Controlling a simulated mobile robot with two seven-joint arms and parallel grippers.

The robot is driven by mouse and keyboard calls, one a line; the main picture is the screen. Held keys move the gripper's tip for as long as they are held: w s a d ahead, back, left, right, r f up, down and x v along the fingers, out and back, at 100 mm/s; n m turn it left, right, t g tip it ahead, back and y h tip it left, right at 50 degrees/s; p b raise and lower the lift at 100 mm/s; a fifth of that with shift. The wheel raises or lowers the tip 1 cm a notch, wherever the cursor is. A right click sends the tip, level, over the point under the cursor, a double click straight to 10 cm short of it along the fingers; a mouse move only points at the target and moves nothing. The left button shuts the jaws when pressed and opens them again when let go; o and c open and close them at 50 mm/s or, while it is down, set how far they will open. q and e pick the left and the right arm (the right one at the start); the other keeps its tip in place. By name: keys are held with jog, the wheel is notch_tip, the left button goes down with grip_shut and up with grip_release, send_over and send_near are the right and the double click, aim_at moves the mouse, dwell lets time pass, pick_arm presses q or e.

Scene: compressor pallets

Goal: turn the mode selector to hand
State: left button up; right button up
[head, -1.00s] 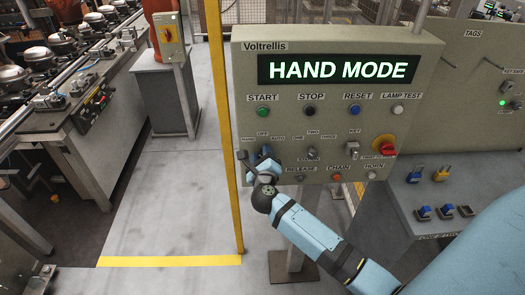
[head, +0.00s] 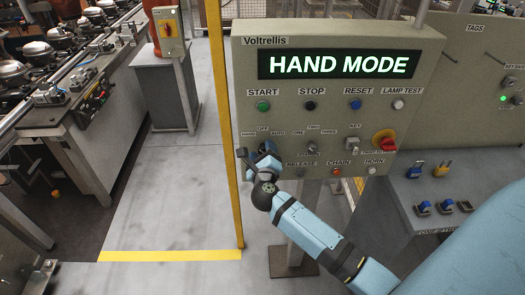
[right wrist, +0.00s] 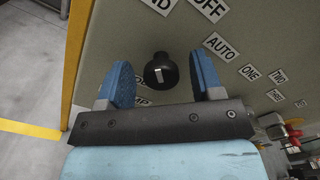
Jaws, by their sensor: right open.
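The mode selector is a round black knob (right wrist: 161,70) with a short white mark, on the panel in the right wrist view. The mark points roughly up the picture, towards the HAND label (right wrist: 158,4); the OFF (right wrist: 209,8) and AUTO (right wrist: 221,46) labels lie to its right. My right gripper (right wrist: 165,74) is open, its blue fingers either side of the knob with gaps showing. In the head view my right gripper (head: 262,156) hides the selector. The panel's display (head: 338,65) reads HAND MODE. My left gripper is out of view.
A yellow post (head: 226,130) stands just left of the panel. Padlocks (head: 440,169) are at the right.

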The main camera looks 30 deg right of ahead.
jog(key=b+v, duration=0.2)
jog(key=v, duration=1.1)
jog(key=shift+s, duration=0.1)
